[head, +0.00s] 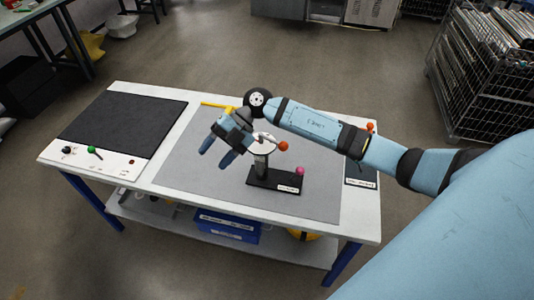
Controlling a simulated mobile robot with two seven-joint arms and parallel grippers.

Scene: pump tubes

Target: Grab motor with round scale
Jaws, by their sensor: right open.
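A small device with a whitish round disc (265,139) on a dark post stands on a black base (262,180) on the grey mat; it looks like the motor with round scale. A pink ball (300,171) sits at the base's right, and an orange ball (283,146) shows beside the disc. My right gripper (215,153) is open and empty, left of the disc, with its blue fingers pointing down and left. It appears above the mat. My right forearm passes behind the disc in the picture and hides part of the table's back. My left gripper is not in view.
The grey mat (190,170) is clear at the left. A black panel (130,120) lies further left, with a green-knobbed lever (91,149) in front. A yellow bar (216,105) lies at the back. A dark item with an orange ball (370,127) is at the right edge.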

